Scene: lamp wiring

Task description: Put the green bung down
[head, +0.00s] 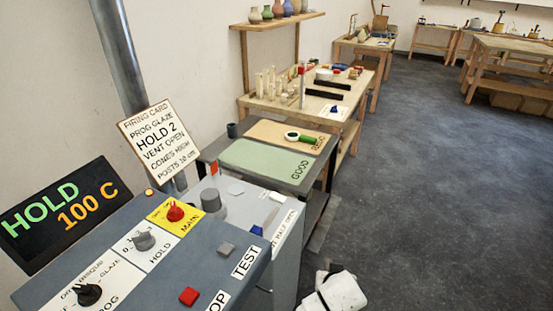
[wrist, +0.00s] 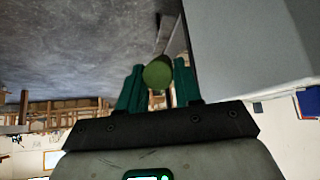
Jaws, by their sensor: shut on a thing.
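The green bung (wrist: 158,73) shows in the wrist view as a round, olive-green end between the two teal fingers. My gripper (wrist: 157,80) is shut on it. The bung is held in the air, with grey floor far behind it. Its far end is hidden. I cannot make out the bung or the gripper's fingers in the head view.
A grey kiln control panel (head: 205,262) with knobs fills the head view's lower left. Beyond it is a bench with a green GOOD mat (head: 265,161) and a tan REDO mat (head: 282,133), a green-rimmed magnifier (head: 300,138) lying there. A pale grey box side (wrist: 250,45) is close right in the wrist view.

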